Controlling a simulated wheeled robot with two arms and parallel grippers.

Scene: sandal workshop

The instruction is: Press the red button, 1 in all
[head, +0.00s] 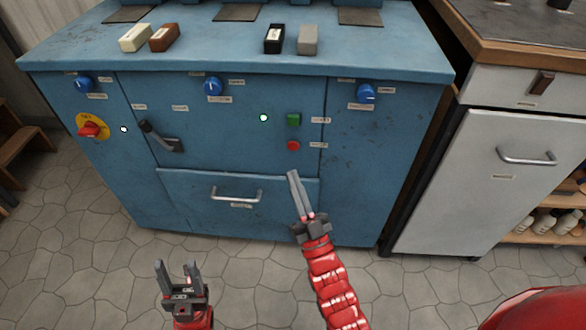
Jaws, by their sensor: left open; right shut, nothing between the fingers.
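The red button (293,146) is a small round button on the front of the blue machine (230,145). I cannot tell whether the tips touch the panel. My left gripper (178,266) is open and empty, low in front of the machine, well below and left of the button.
The machine front also carries a red rotary switch on yellow (90,129), a dark lever (160,138), blue knobs (213,87) and a drawer handle (237,194). Small blocks (274,38) lie on its top. A white cabinet (485,180) stands at the right. Tiled floor is free in front.

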